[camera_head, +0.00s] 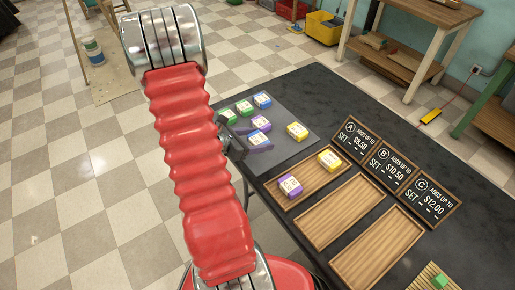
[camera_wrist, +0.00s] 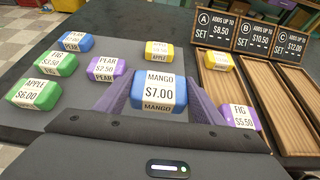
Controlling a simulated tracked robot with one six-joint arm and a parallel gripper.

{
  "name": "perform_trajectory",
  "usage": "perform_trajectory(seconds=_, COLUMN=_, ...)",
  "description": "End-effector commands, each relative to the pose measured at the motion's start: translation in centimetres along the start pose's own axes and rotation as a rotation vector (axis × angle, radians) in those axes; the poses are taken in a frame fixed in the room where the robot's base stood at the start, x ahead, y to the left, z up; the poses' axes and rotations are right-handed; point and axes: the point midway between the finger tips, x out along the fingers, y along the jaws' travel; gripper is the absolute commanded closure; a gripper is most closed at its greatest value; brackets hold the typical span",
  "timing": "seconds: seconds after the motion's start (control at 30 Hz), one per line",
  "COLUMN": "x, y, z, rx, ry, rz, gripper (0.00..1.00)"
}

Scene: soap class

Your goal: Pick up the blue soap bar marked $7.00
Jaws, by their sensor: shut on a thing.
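The blue soap bar marked $7.00 with a "Mango" label (camera_wrist: 159,90) is in the centre of the wrist view. My gripper (camera_wrist: 158,100) is shut on it, with one purple finger on each side of the bar. The label faces the wrist camera. I cannot tell whether the bar touches the grey mat or is raised. In the head view my gripper (camera_head: 258,140) is over the dark mat, partly hidden behind my red arm, and the held bar is not clearly visible there.
Other bars lie on the mat (camera_head: 283,115): green, blue, purple (camera_wrist: 106,69) and yellow (camera_wrist: 159,54). Wooden tray A (camera_head: 308,176) holds a purple bar (camera_head: 291,186) and a yellow bar (camera_head: 329,159). Trays B (camera_head: 340,212) and C (camera_head: 376,248) are empty. Signs stand behind them.

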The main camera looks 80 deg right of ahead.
Motion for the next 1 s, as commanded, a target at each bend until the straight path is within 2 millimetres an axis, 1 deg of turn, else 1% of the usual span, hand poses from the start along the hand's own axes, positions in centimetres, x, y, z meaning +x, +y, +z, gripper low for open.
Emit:
perform_trajectory(seconds=0.03, x=-0.3, y=0.0, z=0.7, rx=0.004, ry=-0.001, rz=0.002, gripper=0.63)
perform_trajectory(seconds=0.1, x=-0.7, y=0.1, z=1.4, rx=0.002, ry=-0.001, rz=0.002, gripper=0.63)
perform_trajectory(seconds=0.3, x=-1.2, y=0.0, z=2.6, rx=0.001, ry=0.0, rz=0.001, gripper=0.63)
perform_trajectory(seconds=1.0, x=-1.3, y=0.0, z=2.8, rx=0.0, ry=0.0, rz=0.0, gripper=0.63)
